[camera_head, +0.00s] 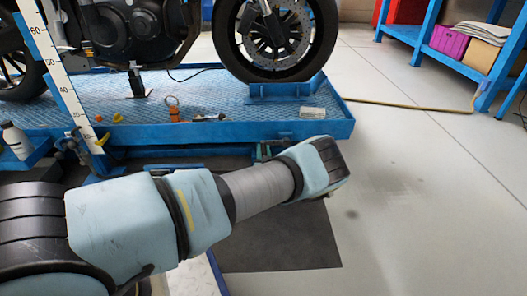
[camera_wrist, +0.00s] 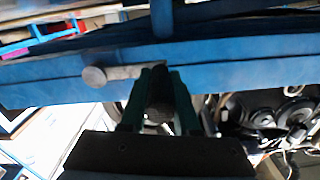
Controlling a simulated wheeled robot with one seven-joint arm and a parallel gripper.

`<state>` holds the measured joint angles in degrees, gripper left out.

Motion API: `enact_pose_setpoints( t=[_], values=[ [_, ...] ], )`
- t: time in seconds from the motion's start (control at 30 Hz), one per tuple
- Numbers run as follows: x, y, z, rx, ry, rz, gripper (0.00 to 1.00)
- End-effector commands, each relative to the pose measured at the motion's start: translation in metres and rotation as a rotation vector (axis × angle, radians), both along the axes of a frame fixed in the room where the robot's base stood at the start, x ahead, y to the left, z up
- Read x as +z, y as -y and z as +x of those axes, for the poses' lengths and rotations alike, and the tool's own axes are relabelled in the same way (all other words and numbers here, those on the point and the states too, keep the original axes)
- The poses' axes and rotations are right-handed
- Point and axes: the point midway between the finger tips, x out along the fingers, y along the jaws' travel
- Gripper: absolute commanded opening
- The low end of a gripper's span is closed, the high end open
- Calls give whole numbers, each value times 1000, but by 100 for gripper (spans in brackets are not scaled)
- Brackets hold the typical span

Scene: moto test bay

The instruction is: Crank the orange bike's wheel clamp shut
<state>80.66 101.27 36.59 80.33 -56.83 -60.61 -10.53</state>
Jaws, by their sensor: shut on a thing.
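A motorcycle wheel (camera_head: 276,72) stands in a blue wheel clamp (camera_head: 285,90) on the blue lift (camera_head: 345,128). The parts of the bike in view look black; no orange bodywork shows. In the wrist view, my gripper (camera_wrist: 158,98) has dark green fingers closed around a dark round grip (camera_wrist: 159,108), seemingly the crank's handle, in front of the lift's blue edge (camera_wrist: 240,75). A grey bar with a round end (camera_wrist: 95,76) sticks out to the left beside the fingers. In the head view, my arm hides most of the gripper; a bit of green shows at the lift's edge.
Small tools, an orange-handled one (camera_head: 172,103) among them, lie on the lift deck. A white bottle (camera_head: 16,140) stands at the left. A blue shelf (camera_head: 462,50) with boxes is at the upper right. A hose (camera_head: 410,106) crosses the floor. The floor at right is clear.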

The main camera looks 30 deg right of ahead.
Motion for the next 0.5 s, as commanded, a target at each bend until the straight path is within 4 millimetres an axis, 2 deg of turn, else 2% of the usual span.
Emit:
enact_pose_setpoints(
  t=[0.03,0.13,0.17,0.5],
  values=[
    [0,0,0,0,0,0,12],
    [0,0,0,0,0,0,1],
    [0,0,0,0,0,0,0],
    [0,0,0,0,0,0,0]
  ],
)
